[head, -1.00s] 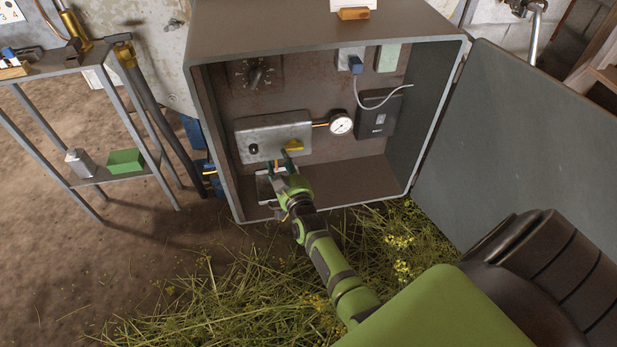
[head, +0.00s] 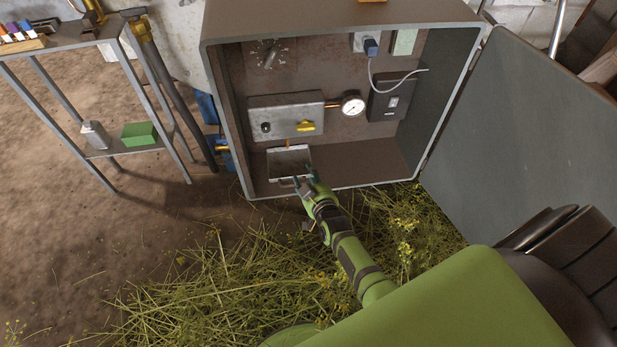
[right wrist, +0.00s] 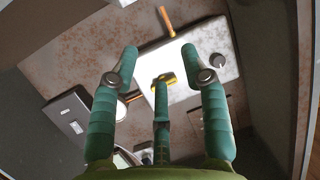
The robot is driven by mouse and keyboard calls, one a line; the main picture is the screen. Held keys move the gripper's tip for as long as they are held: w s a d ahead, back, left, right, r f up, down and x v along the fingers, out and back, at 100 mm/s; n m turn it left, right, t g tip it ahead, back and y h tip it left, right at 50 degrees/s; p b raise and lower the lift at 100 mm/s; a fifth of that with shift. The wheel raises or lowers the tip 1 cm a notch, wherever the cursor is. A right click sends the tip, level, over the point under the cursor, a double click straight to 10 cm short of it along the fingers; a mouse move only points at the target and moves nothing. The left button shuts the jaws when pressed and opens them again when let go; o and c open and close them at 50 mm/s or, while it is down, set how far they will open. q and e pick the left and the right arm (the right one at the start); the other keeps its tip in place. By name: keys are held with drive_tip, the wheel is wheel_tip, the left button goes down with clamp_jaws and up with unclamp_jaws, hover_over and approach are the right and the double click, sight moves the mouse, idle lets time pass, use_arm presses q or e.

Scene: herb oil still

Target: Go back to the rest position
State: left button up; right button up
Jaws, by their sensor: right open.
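My right gripper (head: 305,180) is at the front edge of the open grey cabinet (head: 340,186), just in front of a small metal tray (head: 272,170) on the cabinet floor. Its green fingers are spread and hold nothing. In the right wrist view the open fingers (right wrist: 159,52) point at a metal box (right wrist: 200,62) with a yellow handle (right wrist: 165,79), which lies beyond the fingertips. In the head view the yellow handle (head: 306,126) sits on the front of that box (head: 285,106), clear of the gripper. My left gripper is out of view.
The cabinet also holds a dial gauge (head: 352,104), a dark switch box (head: 393,97) and a blue plug (head: 371,47) with a cable. Its door (head: 520,140) stands open at right. A metal shelf (head: 125,149) stands at left. Cut herbs (head: 220,290) cover the ground below.

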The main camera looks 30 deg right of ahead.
drive_tip(key=s+a+f+n+g+y+p, duration=0.1)
drive_tip(key=s+a+f+g+p, duration=0.15)
drive_tip(key=s+f, duration=0.6)
drive_tip(key=s+a+f+n+g+y+p, duration=0.15)
drive_tip(key=s+f+g, duration=0.35)
drive_tip(key=s, duration=0.7)
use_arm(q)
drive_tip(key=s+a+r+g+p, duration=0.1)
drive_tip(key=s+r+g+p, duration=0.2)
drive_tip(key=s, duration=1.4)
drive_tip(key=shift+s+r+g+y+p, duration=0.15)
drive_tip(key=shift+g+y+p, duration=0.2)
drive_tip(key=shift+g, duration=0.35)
use_arm(e)
drive_tip(key=s+f+g, duration=0.2)
drive_tip(key=s+f, duration=0.1)
drive_tip(key=s, duration=0.9)
drive_tip(key=s+d+f+g, duration=0.1)
drive_tip(key=s+f+g, duration=0.2)
drive_tip(key=s, duration=1)
drive_tip(key=shift+s+d, duration=0.15)
drive_tip(key=shift+d, duration=0.15)
drive_tip(key=shift+g+h, duration=0.25)
